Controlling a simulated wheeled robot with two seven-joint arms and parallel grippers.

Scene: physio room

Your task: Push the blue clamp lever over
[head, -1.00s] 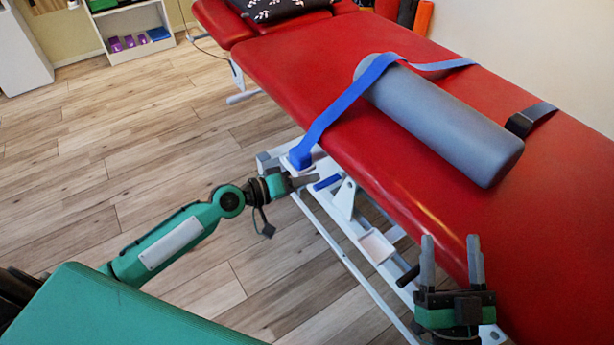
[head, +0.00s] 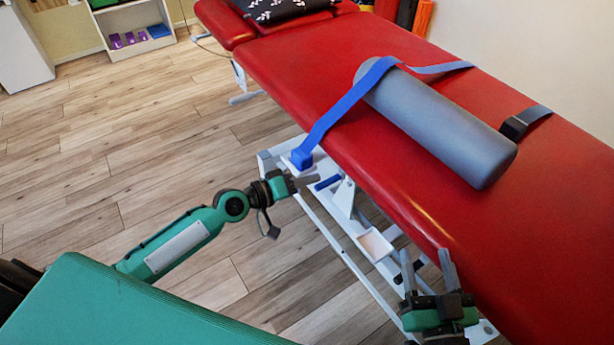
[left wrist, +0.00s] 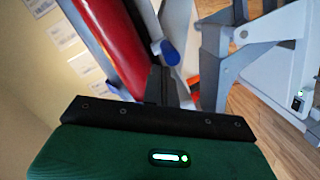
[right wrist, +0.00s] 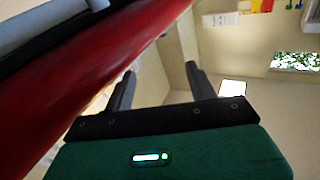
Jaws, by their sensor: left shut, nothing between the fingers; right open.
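The blue clamp lever (head: 327,182) is a short blue-gripped handle on the white frame under the red treatment table. Its rounded blue end also shows in the left wrist view (left wrist: 170,52), just beyond the fingertips. My left gripper (head: 308,180) is shut and empty, its tips just left of the lever in the head view; I cannot tell whether they touch it. My right gripper (head: 428,267) is open and empty beside the table's near edge; its spread fingers also show in the right wrist view (right wrist: 160,88).
The red table (head: 350,150) carries a grey bolster (head: 440,125) and a blue strap (head: 345,105), whose blue end block (head: 301,159) hangs just above the lever. A white tray (head: 375,244) sits on the frame to the right. The wooden floor at left is clear.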

